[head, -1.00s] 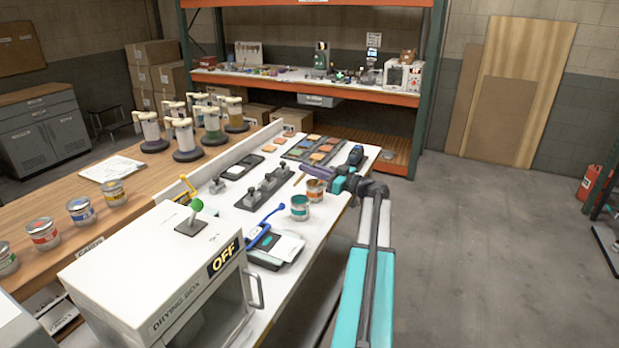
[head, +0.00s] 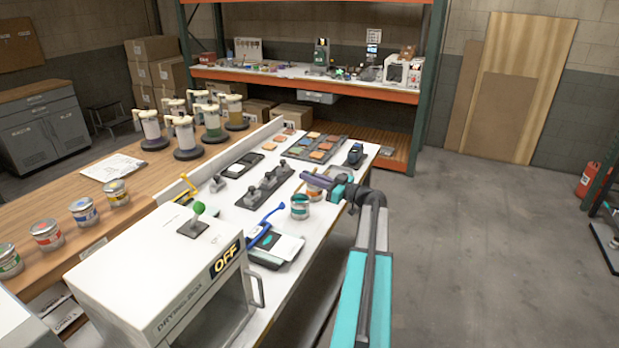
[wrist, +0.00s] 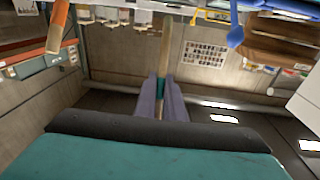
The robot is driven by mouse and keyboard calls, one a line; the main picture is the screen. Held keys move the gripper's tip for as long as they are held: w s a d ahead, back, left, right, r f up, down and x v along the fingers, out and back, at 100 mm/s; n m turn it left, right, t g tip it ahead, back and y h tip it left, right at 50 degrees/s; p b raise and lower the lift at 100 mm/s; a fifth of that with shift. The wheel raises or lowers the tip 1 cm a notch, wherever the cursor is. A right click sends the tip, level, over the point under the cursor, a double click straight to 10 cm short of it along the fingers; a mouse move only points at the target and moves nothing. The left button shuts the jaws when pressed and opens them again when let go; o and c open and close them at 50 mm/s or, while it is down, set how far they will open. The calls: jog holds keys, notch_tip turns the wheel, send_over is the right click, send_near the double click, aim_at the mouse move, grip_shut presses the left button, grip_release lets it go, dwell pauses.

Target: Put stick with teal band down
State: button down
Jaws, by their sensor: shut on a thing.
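The stick with the teal band (wrist: 161,82) is a thin wooden stick held between my purple-grey fingers in the wrist view. The teal band sits at the grip, and the pale wood extends up the picture. My gripper (wrist: 161,100) is shut on it. In the head view my gripper (head: 308,178) is over the right part of the white table (head: 285,262), by the orange-brown tin (head: 313,191), which it partly hides. The held stick is too small to make out clearly there.
A teal tin (head: 300,207) stands just nearer than the gripper. The drying box (head: 160,265) fills the near end. Colour swatches (head: 318,146) lie farther back.

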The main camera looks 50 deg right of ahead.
jog(key=shift+f+b, duration=0.6)
jog(key=shift+b, duration=0.75)
jog(key=c, duration=1.8)
grip_release()
jog(key=shift+c, duration=0.2)
jog(key=shift+r+p, duration=0.7)
jog(key=shift+p, duration=0.7)
jog(key=shift+s, duration=0.1)
jog(key=shift+s+f+b, duration=0.2)
jog(key=shift+s+b, duration=0.15)
jog(key=r+b+v, duration=0.1)
jog(key=b+v, duration=0.4)
jog(key=v, duration=0.6)
jog(key=shift+f, duration=0.35)
jog(key=shift+s, duration=0.2)
